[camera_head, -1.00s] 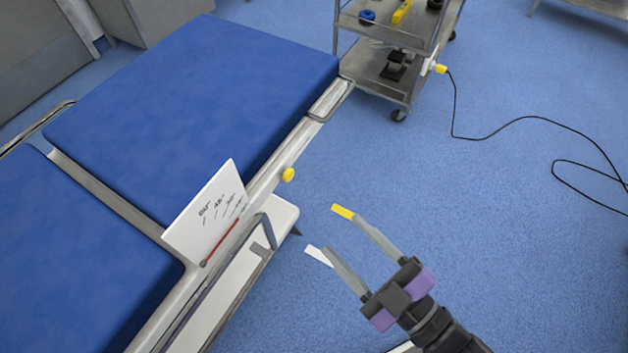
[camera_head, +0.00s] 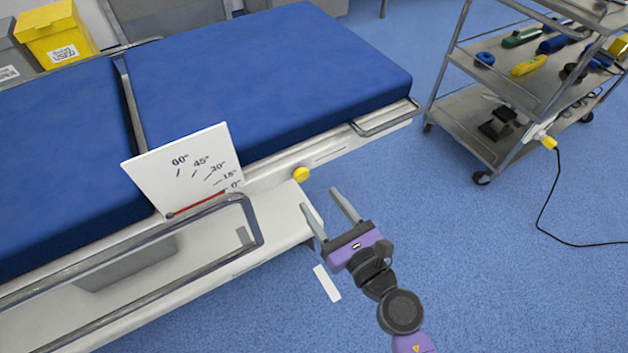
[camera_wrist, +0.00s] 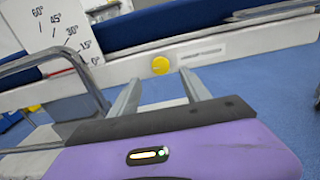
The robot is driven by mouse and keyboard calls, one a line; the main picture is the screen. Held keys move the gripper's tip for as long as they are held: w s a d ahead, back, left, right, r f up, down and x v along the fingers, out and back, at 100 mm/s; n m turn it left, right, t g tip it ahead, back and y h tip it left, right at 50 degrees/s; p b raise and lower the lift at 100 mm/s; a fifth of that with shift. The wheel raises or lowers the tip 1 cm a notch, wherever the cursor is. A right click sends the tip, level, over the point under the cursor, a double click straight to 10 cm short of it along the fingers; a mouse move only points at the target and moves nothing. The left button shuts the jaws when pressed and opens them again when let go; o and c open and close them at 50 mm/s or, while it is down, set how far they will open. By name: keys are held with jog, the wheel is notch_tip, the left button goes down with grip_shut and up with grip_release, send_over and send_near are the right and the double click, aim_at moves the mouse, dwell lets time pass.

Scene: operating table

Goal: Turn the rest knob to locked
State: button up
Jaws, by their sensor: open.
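The rest knob is a round yellow knob (camera_head: 301,174) on the white side rail of the operating table. It also shows in the wrist view (camera_wrist: 160,65), just beyond and between my fingertips. My gripper (camera_head: 318,199) is open and empty, its two fingers pointing toward the rail, a short way from the knob and apart from it. The angle plate (camera_head: 185,170) left of the knob has marks from 0° to 60°, and its red pointer (camera_head: 196,204) lies near 0°. Markings on the rail right of the knob are too small to read.
A grey metal side rail (camera_head: 258,222) loops out left of my gripper, close to it. The blue mattress (camera_head: 270,75) lies above the knob. A tool cart (camera_head: 470,110) stands at the right, with a black cable on the floor. The floor right of my gripper is clear.

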aim_at(303, 177)
jog(key=shift+x, duration=3.85)
jog(key=shift+c, duration=0.3)
grip_shut()
